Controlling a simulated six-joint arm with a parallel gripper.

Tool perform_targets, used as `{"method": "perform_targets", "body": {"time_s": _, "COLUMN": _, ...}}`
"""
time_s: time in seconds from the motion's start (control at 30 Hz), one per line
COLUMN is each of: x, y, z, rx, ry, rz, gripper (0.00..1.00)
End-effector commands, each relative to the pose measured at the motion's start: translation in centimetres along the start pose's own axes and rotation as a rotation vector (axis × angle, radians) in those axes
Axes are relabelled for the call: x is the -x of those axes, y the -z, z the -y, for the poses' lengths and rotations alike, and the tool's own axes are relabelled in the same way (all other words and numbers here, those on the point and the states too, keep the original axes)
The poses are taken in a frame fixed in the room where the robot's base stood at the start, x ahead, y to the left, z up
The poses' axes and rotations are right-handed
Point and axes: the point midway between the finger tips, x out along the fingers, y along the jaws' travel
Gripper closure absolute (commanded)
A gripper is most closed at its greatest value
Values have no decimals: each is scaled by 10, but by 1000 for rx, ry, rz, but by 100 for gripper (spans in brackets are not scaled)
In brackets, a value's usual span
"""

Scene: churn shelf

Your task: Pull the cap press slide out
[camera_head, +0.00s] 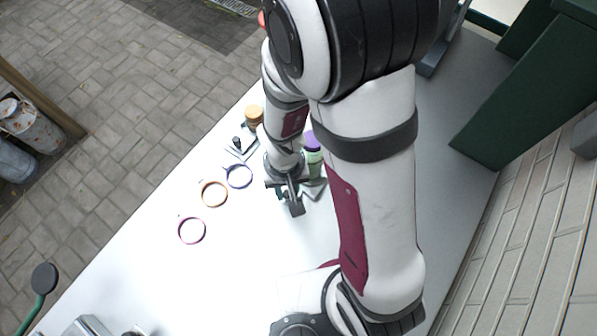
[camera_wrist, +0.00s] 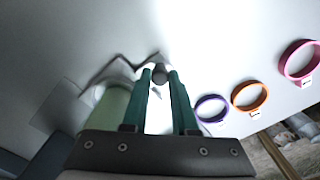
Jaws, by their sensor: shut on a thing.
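My gripper (camera_wrist: 160,78) points at the white table with its two teal fingers close together. Between the fingertips is a small rounded grey knob (camera_wrist: 155,66), apparently the handle of the cap press slide; the fingers hide most of it. In the head view my gripper (camera_head: 288,192) is low over the table, beside a pale green jar (camera_head: 315,165) and a grey metal plate (camera_head: 314,188). The green jar also shows left of the fingers in the wrist view (camera_wrist: 108,105). My arm covers part of the press, so its full shape is hidden.
A blue-violet ring (camera_head: 239,177), an orange ring (camera_head: 214,194) and a pink ring (camera_head: 192,230) lie left of my gripper. An orange-topped jar (camera_head: 254,116) and a black-knobbed fixture (camera_head: 238,143) stand near the table's far edge. A dark green panel (camera_head: 520,95) stands right.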

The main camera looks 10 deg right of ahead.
Motion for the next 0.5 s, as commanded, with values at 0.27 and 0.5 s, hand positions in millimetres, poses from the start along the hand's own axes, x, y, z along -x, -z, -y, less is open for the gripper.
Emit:
{"method": "perform_targets", "body": {"time_s": 0.27, "x": 0, "y": -6, "z": 7, "rx": 3, "ry": 2, "rz": -5, "gripper": 100}}
{"method": "perform_targets", "body": {"time_s": 0.5, "x": 0, "y": -6, "z": 7, "rx": 2, "ry": 1, "rz": -5, "gripper": 64}}
